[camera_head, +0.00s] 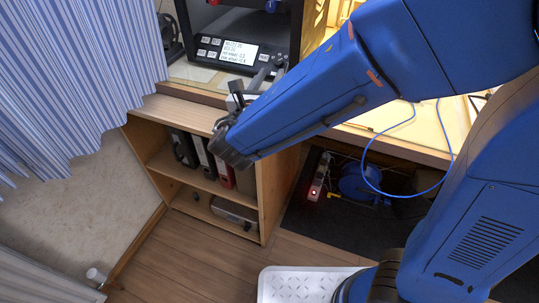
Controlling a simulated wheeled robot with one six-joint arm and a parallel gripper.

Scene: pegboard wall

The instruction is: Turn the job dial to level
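A dark device (205,59) with a small lit screen (238,50) and several small buttons stands at the top, left of centre. The text on the screen is too small to read surely. I cannot pick out the job dial; my gripper may hide it. My gripper (272,68) is at the right front corner of the device, at the end of my blue arm. It is small and partly hidden by my wrist, so I cannot tell whether its fingers are open or touching anything.
A wooden shelf unit (153,158) with several binders (205,157) stands below. A striped curtain (75,75) hangs at left. A red-lit power strip (319,178), a blue cable (408,196) and a blue reel (358,183) lie under the bench at right.

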